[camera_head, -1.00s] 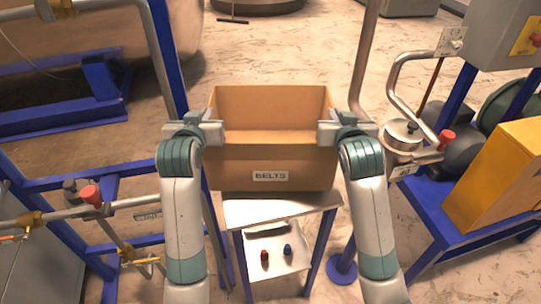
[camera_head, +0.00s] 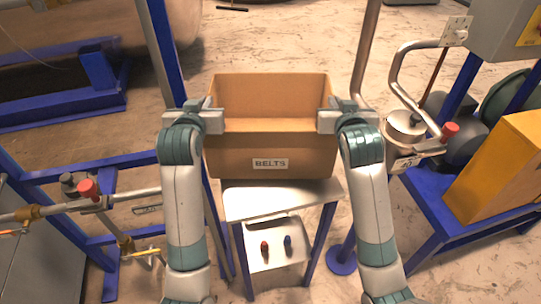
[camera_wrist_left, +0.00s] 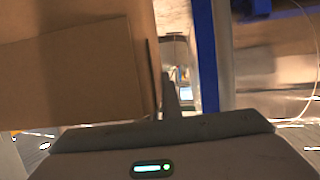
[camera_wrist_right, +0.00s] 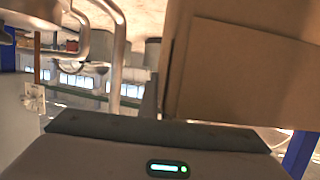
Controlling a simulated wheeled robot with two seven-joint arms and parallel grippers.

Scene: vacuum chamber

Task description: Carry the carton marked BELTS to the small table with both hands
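The open brown carton (camera_head: 230,150), marked BELTS on its front, is upright between my two grippers in the head view. Its lower front edge appears just above the top of the small table (camera_head: 280,203), which has a pale top and blue legs. I cannot tell whether they touch. My left gripper (camera_head: 214,119) is at the carton's left wall near the rim, and my right gripper (camera_head: 328,119) is at its right wall. Both appear shut on the walls. The wrist views show the carton close up, at left (camera_wrist_left: 75,75) and at right (camera_wrist_right: 245,75); the fingers are mostly hidden.
A lower shelf (camera_head: 272,262) under the small table bears a red and a blue knob. Blue frames and pipes with a red valve (camera_head: 88,188) stand at left. A blue stand with a yellow box (camera_head: 505,165) is at right. Bare floor lies behind the carton.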

